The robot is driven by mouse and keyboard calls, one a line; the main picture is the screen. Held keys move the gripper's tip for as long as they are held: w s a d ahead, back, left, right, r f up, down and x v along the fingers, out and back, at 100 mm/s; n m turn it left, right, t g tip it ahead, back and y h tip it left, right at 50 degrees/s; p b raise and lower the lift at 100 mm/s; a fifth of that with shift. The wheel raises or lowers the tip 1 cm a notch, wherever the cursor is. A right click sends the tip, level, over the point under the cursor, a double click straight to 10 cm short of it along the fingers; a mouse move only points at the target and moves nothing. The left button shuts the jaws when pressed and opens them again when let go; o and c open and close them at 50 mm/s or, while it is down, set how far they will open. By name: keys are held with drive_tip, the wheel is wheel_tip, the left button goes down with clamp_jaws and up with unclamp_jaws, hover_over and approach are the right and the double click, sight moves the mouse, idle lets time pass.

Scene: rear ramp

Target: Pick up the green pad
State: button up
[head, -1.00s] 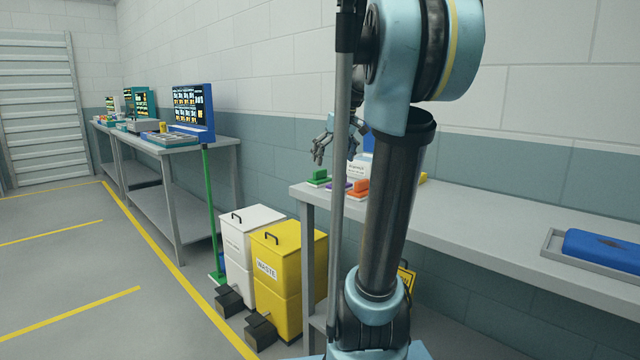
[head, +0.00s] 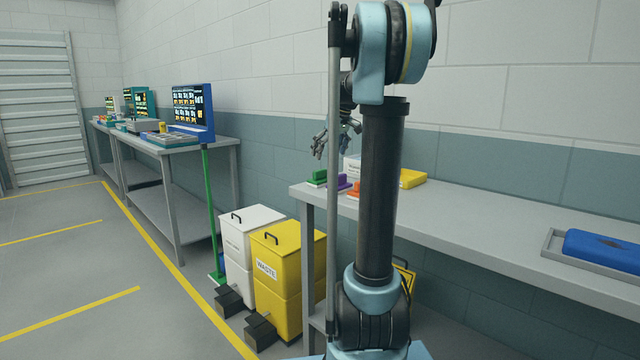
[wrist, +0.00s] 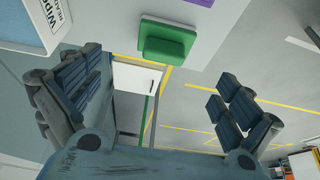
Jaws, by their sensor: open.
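The green pad (head: 318,177) lies at the left end of the grey bench, partly behind my arm in the head view. In the wrist view the green pad (wrist: 167,42) is at the top middle, with a raised block on a flat base. My gripper (head: 336,143) hangs above the bench end near the pad. In the wrist view its fingers (wrist: 160,112) are spread wide, with nothing between them, and the pad lies beyond the fingertips. The gripper does not touch the pad.
A purple pad (head: 341,182) and an orange pad (head: 353,189) sit close beside the green one. A white wipes box (wrist: 32,22) and a yellow item (head: 412,178) are also on the bench (head: 480,225). The yellow waste bin (head: 290,262) stands below its left end.

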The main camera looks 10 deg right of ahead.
sight(321, 170)
drive_tip(key=x, duration=0.4)
drive_tip(key=shift+a+f, duration=0.1)
drive_tip(key=shift+f, duration=0.05)
drive_tip(key=shift+a+x, duration=0.15)
drive_tip(key=shift+x, duration=1.2)
drive_tip(key=shift+a+x, duration=0.1)
drive_tip(key=shift+x, duration=1.3)
drive_tip(key=shift+c, duration=0.5)
drive_tip(key=c, duration=1.1)
